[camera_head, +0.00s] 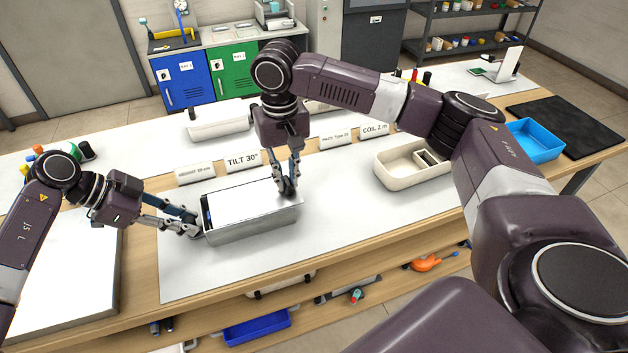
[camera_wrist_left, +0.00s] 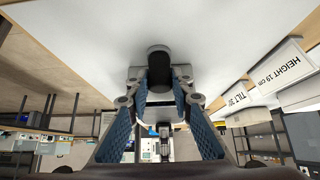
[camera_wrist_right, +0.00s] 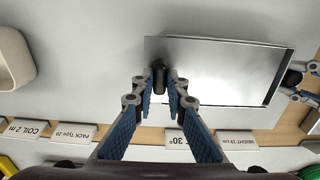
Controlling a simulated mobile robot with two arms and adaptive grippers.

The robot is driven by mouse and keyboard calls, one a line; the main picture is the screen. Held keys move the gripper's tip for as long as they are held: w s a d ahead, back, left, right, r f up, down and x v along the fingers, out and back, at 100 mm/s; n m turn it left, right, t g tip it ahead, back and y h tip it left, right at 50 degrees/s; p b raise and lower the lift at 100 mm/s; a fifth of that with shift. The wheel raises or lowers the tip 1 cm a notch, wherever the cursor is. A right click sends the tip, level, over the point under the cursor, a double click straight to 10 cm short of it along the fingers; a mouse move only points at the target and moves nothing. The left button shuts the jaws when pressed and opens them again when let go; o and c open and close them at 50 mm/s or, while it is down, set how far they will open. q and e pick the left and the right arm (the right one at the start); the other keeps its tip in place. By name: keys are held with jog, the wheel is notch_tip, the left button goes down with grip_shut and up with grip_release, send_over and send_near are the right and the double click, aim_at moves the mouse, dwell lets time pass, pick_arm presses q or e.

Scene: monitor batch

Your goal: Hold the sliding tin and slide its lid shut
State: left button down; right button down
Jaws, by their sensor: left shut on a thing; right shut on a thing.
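The sliding tin (camera_head: 255,228) is a silver box on the white worktop, its front wall facing me. Its flat lid (camera_head: 240,202) covers most of the top; a narrow dark gap shows at the left end. My left gripper (camera_head: 197,223) is at the tin's left end, shut on a dark rounded grip, seen in the left wrist view (camera_wrist_left: 159,62). My right gripper (camera_head: 287,188) points down at the lid's right end, shut on a small dark knob (camera_wrist_right: 159,74). The lid also shows in the right wrist view (camera_wrist_right: 225,68).
Signs such as TILT 30° (camera_head: 243,160) stand close behind the tin. A cream bin (camera_head: 398,177) stands to the right, with a blue tray (camera_head: 540,147) beyond. A white board (camera_head: 75,270) lies at the left. The worktop between tin and cream bin is clear.

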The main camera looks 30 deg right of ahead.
jog(key=shift+w+a, duration=0.1)
jog(key=shift+a, duration=0.35)
jog(key=shift+w+a, duration=0.1)
jog(key=shift+a, duration=0.35)
dwell(0.4)
jog(key=c, duration=1.8)
grip_release()
jog(key=shift+c, duration=0.2)
notch_tip(320, 180, up, 12)
